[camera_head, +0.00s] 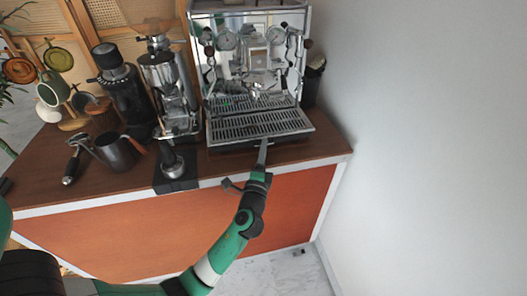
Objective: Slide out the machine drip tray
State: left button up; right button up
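The espresso machine (240,22) is chrome and stands at the back right of the wooden counter. Its drip tray (288,121), with a dark slotted grate and a metal front edge, lies at the machine's base and juts toward me. My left gripper (264,143) comes up from below the counter edge, and its grey fingers reach the middle of the tray's front edge. They look end-on and overlapping, so I cannot tell whether they are open, shut or gripping the tray. My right gripper is out of view.
A lever machine (167,82), a black grinder (126,92), a dark pitcher (117,152), a portafilter (72,165) and a black tamping stand (176,182) stand left of the tray. Cups hang on a wooden rack at far left. A white wall (430,130) closes the right side.

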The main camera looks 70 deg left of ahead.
pick_arm(q)
grip_shut()
dwell(1.4)
